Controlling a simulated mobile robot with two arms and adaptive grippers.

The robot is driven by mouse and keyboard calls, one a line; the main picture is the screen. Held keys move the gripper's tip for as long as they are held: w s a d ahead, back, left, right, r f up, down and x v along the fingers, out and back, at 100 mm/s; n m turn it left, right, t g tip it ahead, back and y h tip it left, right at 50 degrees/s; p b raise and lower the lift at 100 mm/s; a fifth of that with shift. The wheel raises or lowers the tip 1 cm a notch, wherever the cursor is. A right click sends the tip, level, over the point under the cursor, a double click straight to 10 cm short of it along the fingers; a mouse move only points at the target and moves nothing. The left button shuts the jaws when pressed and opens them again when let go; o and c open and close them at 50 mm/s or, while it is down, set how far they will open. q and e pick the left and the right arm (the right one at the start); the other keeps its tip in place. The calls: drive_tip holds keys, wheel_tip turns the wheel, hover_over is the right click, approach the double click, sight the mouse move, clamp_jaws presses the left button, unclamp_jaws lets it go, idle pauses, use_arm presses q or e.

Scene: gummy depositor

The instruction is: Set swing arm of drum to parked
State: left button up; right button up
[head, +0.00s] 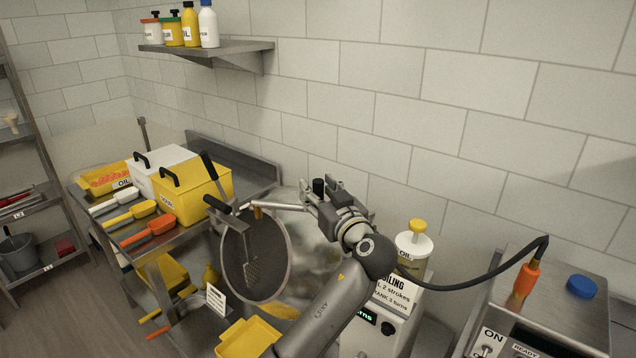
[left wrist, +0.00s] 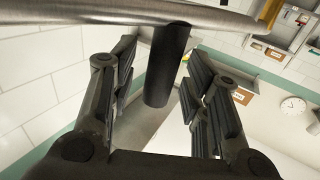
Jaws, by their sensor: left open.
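The drum (head: 289,262) has a round grey rim around a dark mouth, with a shiny metal body behind it. The swing arm (head: 280,207) is a thin metal bar above the drum, with an orange-brown tip at its left end. A black upright grip (head: 318,186) stands at its right end. My left gripper (head: 322,203) is open at that end. In the left wrist view, the black grip (left wrist: 168,65) hangs between the open fingers, with visible gaps on both sides, and the metal bar (left wrist: 120,12) crosses the top. My right gripper is not in view.
A yellow-topped oil bottle (head: 414,245) and a control box (head: 385,325) stand right of my left arm. A bench with a white box (head: 165,165), yellow box (head: 200,190) and scoops is left. A cable runs to an orange plug (head: 526,282) at right.

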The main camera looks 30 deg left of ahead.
use_arm(q)
drive_tip(key=shift+w+a, duration=0.2)
drive_tip(key=shift+a, duration=0.1)
clamp_jaws()
